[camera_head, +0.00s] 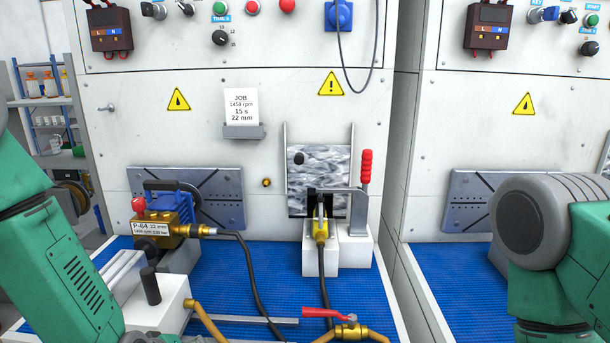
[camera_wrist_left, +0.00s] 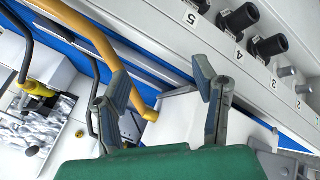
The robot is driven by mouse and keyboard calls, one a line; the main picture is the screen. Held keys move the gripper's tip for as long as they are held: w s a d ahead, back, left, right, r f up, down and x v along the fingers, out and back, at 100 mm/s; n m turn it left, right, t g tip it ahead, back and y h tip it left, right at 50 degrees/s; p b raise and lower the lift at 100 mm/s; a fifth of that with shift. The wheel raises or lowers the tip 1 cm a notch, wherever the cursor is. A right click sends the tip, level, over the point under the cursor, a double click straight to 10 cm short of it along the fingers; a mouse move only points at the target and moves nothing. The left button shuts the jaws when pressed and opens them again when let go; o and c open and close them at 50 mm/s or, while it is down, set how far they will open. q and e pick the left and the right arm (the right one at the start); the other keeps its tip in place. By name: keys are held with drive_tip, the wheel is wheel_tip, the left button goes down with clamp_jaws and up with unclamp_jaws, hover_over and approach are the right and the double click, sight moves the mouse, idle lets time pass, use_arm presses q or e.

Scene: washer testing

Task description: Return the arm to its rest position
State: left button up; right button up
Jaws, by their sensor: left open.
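My left arm (camera_head: 55,250) comes in from the left in the head view; its gripper lies outside that frame or out of sight. In the left wrist view my left gripper (camera_wrist_left: 165,95) is open, its two grey fingers apart with nothing held between them. A yellow hose (camera_wrist_left: 92,38) passes behind the fingers, close to a white block (camera_wrist_left: 182,118). My right arm (camera_head: 560,235) shows at the lower right of the head view; its gripper is not in view.
A pump labelled P-64 (camera_head: 165,222) stands on the blue mat (camera_head: 255,275). A clamp with a red handle (camera_head: 366,167) holds a yellow nozzle (camera_head: 320,230). A red-handled valve (camera_head: 345,327) is at the front.

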use_arm(q)
drive_tip(key=s+a+f+m+g+b, duration=0.1)
drive_tip(key=s+a+f+m+g, duration=0.1)
drive_tip(key=s+f, duration=0.4)
drive_tip(key=s+a+f+m+g+b, duration=0.2)
drive_tip(key=s+f, duration=0.4)
drive_tip(key=s, duration=0.6)
drive_tip(key=s+a+f+m+g+y+b, duration=0.1)
drive_tip(key=s+a+f+m+g, duration=0.1)
drive_tip(key=s+f, duration=0.4)
drive_tip(key=s+m+g, duration=0.1)
drive_tip(key=s+m, duration=0.1)
drive_tip(key=s, duration=0.2)
drive_tip(key=shift+f+m+b, duration=0.3)
drive_tip(key=shift+b, duration=0.1)
drive_tip(key=shift+w, duration=0.2)
